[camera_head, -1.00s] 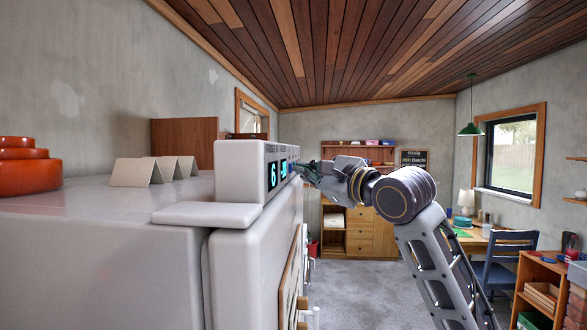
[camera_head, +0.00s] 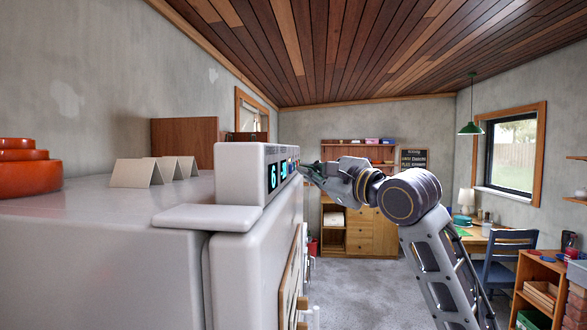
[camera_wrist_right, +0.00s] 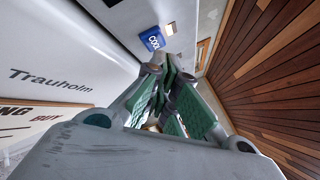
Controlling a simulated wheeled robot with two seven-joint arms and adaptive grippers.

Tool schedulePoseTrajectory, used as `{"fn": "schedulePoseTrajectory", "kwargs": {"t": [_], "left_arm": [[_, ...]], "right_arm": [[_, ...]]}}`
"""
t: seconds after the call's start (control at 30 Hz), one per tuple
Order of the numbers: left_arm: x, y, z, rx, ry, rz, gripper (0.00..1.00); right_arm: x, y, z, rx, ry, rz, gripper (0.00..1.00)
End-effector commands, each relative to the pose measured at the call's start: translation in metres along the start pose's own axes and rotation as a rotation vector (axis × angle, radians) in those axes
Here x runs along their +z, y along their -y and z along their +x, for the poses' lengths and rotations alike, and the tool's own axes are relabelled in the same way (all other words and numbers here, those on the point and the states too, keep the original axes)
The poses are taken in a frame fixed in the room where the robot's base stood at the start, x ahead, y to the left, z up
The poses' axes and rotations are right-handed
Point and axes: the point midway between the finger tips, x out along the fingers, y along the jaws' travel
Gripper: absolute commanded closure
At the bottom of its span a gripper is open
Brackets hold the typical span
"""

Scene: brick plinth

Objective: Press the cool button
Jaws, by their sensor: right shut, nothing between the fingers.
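A white appliance (camera_head: 120,250) stands at the left of the head view, with a raised control panel (camera_head: 240,172) on top. A lit display with a cyan "6" (camera_head: 272,178) shows on the panel's side face. In the right wrist view, a blue button marked "COOL" (camera_wrist_right: 152,40) sits on the white face, beyond and left of the fingers. My right gripper (camera_head: 304,169) is shut and empty, beside the far part of the panel face; I cannot tell whether it touches. Its green-padded fingers also show in the wrist view (camera_wrist_right: 172,80). My left gripper is out of view.
Folded cards (camera_head: 150,171) and orange round dishes (camera_head: 28,170) stand on the appliance top. Handles stick out from its front. Open carpeted floor (camera_head: 355,290) lies to the right, with a desk (camera_head: 475,242) and blue chair (camera_head: 505,255) farther off.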

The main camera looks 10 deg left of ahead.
Motion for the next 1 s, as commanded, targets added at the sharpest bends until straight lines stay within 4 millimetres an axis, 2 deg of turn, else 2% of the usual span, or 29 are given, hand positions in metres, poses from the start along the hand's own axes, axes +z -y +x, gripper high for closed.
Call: {"fn": "schedulePoseTrajectory", "kwargs": {"t": [0.37, 1.0], "left_arm": [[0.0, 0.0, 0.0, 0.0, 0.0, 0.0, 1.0], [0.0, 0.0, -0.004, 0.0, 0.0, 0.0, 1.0]], "right_arm": [[-0.003, 0.003, -0.003, -0.001, -0.001, 0.0, 1.0], [-0.023, 0.022, -0.03, -0.001, -0.002, 0.001, 1.0]]}}
